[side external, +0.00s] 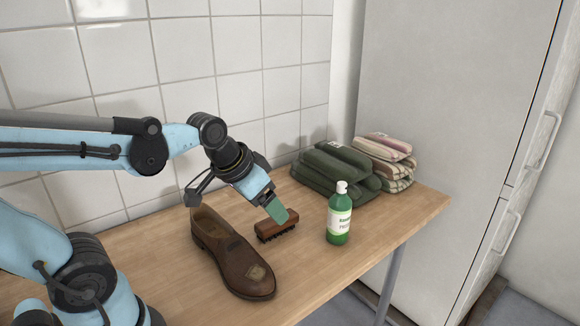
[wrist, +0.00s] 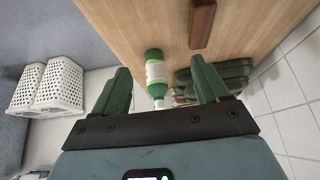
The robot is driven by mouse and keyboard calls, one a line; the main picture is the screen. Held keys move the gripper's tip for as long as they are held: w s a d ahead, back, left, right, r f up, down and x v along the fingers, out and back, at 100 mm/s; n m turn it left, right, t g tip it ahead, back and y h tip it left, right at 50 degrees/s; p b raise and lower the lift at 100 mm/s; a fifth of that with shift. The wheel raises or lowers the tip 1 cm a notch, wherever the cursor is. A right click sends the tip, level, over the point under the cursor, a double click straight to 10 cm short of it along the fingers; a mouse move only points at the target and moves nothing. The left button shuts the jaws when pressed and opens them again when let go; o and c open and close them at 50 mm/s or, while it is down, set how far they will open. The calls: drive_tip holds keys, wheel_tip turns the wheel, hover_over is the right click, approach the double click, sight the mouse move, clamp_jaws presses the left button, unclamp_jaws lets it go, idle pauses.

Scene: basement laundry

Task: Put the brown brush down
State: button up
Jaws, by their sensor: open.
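The brown brush (side external: 276,230) rests on the wooden table with its dark bristles facing down, between the shoe and the green bottle. Its brown wooden back (wrist: 202,24) also shows in the wrist view, beyond the right fingertip. My gripper (side external: 278,214) is just above and at the brush in the side view, and its tip overlaps part of the brush there. In the wrist view my gripper (wrist: 160,76) has its two green fingers spread wide, with nothing held between them. I cannot tell whether a finger touches the brush.
A brown shoe (side external: 232,256) stands left of the brush. A green bottle (side external: 339,222) stands upright to its right. Folded dark green cloths (side external: 335,170) and striped cloths (side external: 388,158) lie behind. The front of the wooden table (side external: 190,298) has bare room. White baskets (wrist: 58,88) show in the wrist view.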

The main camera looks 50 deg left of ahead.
drive_tip(key=shift+s+d+f+t, duration=0.15)
drive_tip(key=shift+s+d+t, duration=0.15)
drive_tip(key=shift+s+d, duration=0.35)
drive_tip(key=shift+s+d+f+t, duration=0.1)
drive_tip(key=shift+s+d+t, duration=0.3)
drive_tip(key=shift+d, duration=0.3)
drive_tip(key=shift+a, duration=0.1)
drive_tip(key=g, duration=0.7)
hover_over(277, 226)
drive_tip(key=w+a, duration=0.2)
drive_tip(key=f, duration=0.1)
wheel_tip(277, 226, down, 7)
drive_tip(key=shift+d+r, duration=0.1)
drive_tip(key=shift+s+f, duration=0.15)
drive_tip(key=shift+f, duration=1.2)
drive_tip(key=shift+s+f, duration=0.1)
drive_tip(key=shift+f, duration=1.25)
drive_tip(key=shift+c, duration=0.4)
